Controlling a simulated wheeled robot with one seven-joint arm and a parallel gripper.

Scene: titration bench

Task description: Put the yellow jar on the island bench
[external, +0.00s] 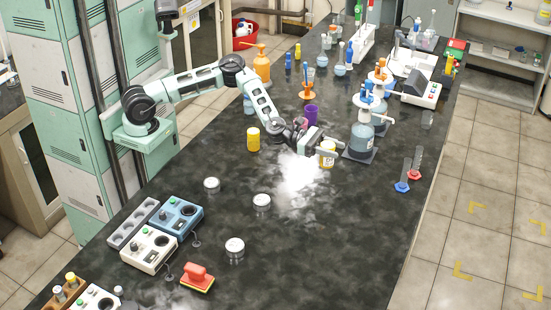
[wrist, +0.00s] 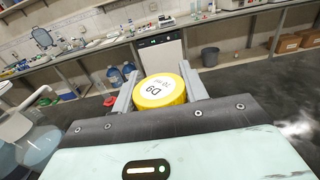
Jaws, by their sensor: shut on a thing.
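My gripper (external: 325,150) is shut on a yellow jar (external: 327,159) with a pale label, over the middle of the dark island bench (external: 335,225). In the wrist view the jar's round yellow lid (wrist: 160,91), with a white printed top, sits between the two fingers. The jar looks upright. Whether its base touches the bench top or hangs just above it, I cannot tell.
A large bottle with a blue-grey body (external: 361,138) stands on a dark pad close to the right of the jar. A purple cup (external: 311,114) is behind my gripper. Two cylinders with blue and red bases (external: 403,187) stand near the right edge. The bench front of the jar is clear.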

